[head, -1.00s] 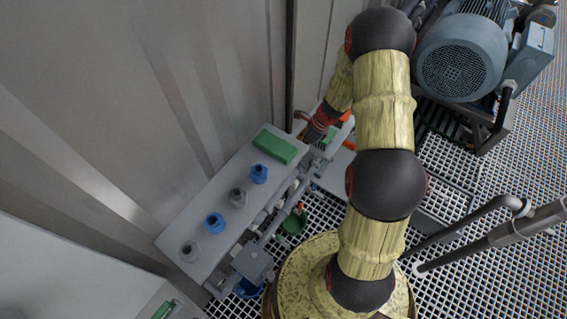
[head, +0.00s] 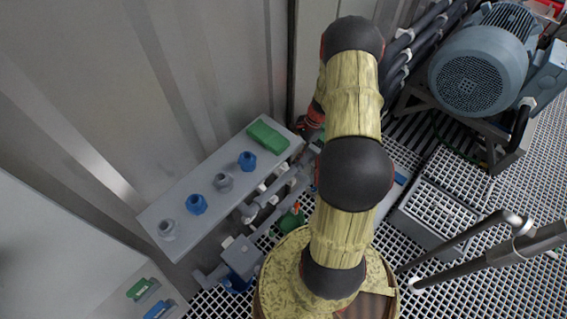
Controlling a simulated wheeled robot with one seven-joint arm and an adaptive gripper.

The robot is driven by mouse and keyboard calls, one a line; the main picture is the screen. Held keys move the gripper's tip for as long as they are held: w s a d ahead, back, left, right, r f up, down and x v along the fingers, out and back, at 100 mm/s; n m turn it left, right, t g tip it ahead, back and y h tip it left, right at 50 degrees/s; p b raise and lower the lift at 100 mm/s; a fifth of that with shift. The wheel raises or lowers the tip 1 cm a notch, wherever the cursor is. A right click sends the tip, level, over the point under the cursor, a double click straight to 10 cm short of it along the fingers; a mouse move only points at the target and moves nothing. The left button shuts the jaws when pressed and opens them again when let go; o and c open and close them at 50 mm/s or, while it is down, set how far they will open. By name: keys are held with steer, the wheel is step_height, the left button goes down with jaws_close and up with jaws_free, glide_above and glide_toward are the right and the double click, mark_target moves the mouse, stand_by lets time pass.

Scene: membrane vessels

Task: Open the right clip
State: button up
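I cannot make out the right clip in the head view. The red and black end of my arm (head: 314,117) reaches down at the far right end of a grey ledge (head: 190,205), close to the wall. My gripper's fingers are too small and too covered by the arm to tell whether they are open or shut. What lies beneath and behind the arm there is hidden. A green block (head: 267,136) lies on the ledge, left of the arm's end.
Blue fittings (head: 247,161) and grey ones (head: 223,182) stand along the ledge. Grey pipework (head: 262,205) runs along its front. A green piece (head: 140,288) and a blue piece (head: 157,309) show at lower left. A motor (head: 478,70) stands at upper right, above grated floor (head: 480,180).

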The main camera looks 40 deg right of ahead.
mark_target(283, 167)
steer(key=b+x, duration=0.1)
steer(key=x, duration=0.5)
steer(key=shift+f+b, duration=0.1)
steer(key=shift+b, duration=0.3)
steer(key=c, duration=0.3)
jaws_close()
